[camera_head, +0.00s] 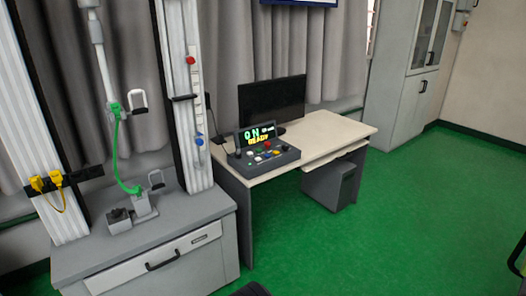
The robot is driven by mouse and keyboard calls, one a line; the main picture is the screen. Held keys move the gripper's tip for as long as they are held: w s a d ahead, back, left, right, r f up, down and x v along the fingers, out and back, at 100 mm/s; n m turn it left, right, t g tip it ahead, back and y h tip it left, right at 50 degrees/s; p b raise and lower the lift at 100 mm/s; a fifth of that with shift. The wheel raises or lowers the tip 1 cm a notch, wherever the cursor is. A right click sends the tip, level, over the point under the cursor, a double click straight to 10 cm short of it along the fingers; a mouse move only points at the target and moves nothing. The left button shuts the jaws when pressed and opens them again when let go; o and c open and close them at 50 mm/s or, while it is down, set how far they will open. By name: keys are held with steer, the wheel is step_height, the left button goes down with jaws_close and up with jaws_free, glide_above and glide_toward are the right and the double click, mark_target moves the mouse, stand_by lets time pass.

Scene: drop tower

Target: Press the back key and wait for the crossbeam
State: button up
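The control box (265,155) sits on the left end of the desk, with several small coloured keys on its sloped top. The key labels are too small to read, so I cannot tell which is the back key. Its display (257,134) shows green "ON" and yellow text that looks like "READY". The drop tower stands at the left, with a left column (40,130) and a right column (182,60). A white rod (101,60) hangs between them, with a green cable below it. I cannot make out the crossbeam clearly. My gripper is not in view.
The tower stands on a grey cabinet (205,237) with a drawer. A dark monitor (272,100) stands behind the control box on the pale desk (340,130). A grey drawer unit (333,185) is under the desk. The green floor (400,220) to the right is mostly free.

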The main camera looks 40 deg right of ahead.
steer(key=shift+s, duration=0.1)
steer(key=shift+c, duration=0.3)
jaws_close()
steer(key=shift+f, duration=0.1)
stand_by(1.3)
